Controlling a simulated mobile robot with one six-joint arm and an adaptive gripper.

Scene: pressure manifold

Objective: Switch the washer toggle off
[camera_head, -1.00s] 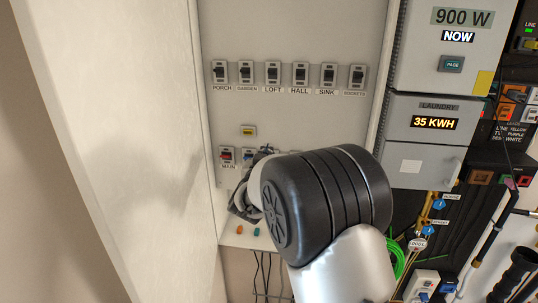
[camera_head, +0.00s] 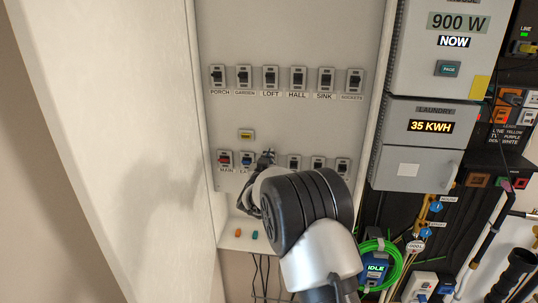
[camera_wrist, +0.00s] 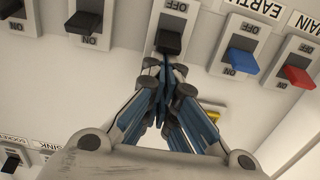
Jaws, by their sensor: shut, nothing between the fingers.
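A black toggle (camera_wrist: 168,42) sits directly in front of my gripper (camera_wrist: 164,72) in the wrist view, where the panel appears upside down. Its OFF mark shows above the lever, which leans toward the ON end. Its name label is out of frame, so I cannot tell whether it is the washer toggle. My gripper is shut and empty, its fingertips at or just short of this lever; contact is unclear. In the head view my gripper (camera_head: 266,158) is at the lower switch row, just right of the blue toggle, and hides the switch there.
The blue EARTH toggle (camera_wrist: 240,60) and red MAIN toggle (camera_wrist: 297,76) are close beside it. Another black toggle (camera_wrist: 84,22) is on the other side. A yellow part (camera_head: 246,134) and an upper switch row (camera_head: 271,77) are above in the head view. The laundry box (camera_head: 413,145) stands right.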

